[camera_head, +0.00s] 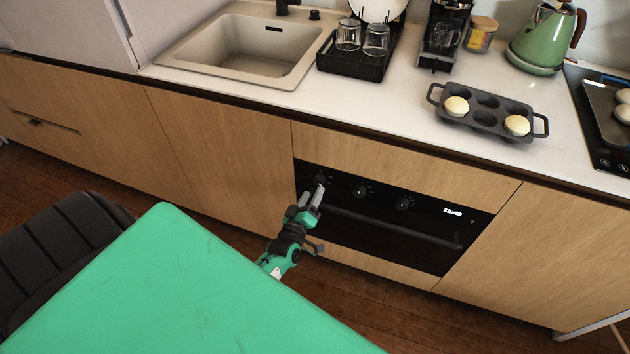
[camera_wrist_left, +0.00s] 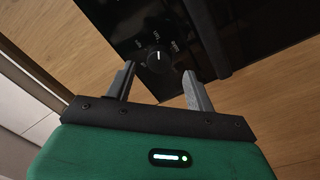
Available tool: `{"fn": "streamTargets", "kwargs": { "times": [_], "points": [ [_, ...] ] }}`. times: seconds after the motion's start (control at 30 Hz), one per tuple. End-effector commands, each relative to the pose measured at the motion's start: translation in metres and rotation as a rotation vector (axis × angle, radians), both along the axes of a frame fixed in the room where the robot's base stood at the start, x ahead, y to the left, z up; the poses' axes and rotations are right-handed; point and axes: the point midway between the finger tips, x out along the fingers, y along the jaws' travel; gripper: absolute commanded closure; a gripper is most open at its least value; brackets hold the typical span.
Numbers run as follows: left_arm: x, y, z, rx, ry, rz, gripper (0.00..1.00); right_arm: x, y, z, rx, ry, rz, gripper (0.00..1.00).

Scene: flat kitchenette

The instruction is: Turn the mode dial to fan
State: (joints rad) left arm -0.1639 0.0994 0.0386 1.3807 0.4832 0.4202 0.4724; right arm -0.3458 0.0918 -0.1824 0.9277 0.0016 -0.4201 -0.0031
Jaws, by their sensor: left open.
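The black oven (camera_head: 390,217) is built into the wooden cabinet front, with several round dials on its upper panel. The leftmost dial (camera_head: 320,178) is at the tip of my left gripper (camera_head: 317,192) in the head view. In the left wrist view this black dial (camera_wrist_left: 158,60) has a white pointer line and small printed labels around it, too small to read surely. My left gripper, also in the left wrist view (camera_wrist_left: 160,82), is open, with one finger on each side below the dial. I cannot tell whether the fingers touch it. My right gripper is not in view.
A middle dial (camera_head: 361,190) and a right dial (camera_head: 403,204) sit along the panel, beside a lit clock display. The oven handle (camera_head: 385,229) runs below them. The counter above holds a muffin tin (camera_head: 487,112) and a green kettle (camera_head: 545,40). A dark chair (camera_head: 62,245) stands at left.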

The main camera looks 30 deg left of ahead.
Motion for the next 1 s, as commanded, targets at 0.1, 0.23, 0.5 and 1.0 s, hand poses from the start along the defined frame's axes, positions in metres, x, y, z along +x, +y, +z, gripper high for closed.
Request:
{"fn": "streamTargets", "kwargs": {
  "times": [0.1,0.23,0.5,1.0],
  "points": [
    [-0.026,-0.006,-0.003,-0.001,0.003,0.0,0.45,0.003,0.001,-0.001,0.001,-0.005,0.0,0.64],
    [-0.052,-0.011,-0.004,-0.001,0.004,0.0,0.45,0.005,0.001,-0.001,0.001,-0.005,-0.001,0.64],
    [-0.089,-0.019,-0.006,-0.001,0.003,0.0,0.45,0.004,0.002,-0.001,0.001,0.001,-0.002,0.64],
    [-0.097,-0.021,-0.005,-0.001,0.001,0.0,0.45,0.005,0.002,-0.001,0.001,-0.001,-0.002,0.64]
  ]
}}
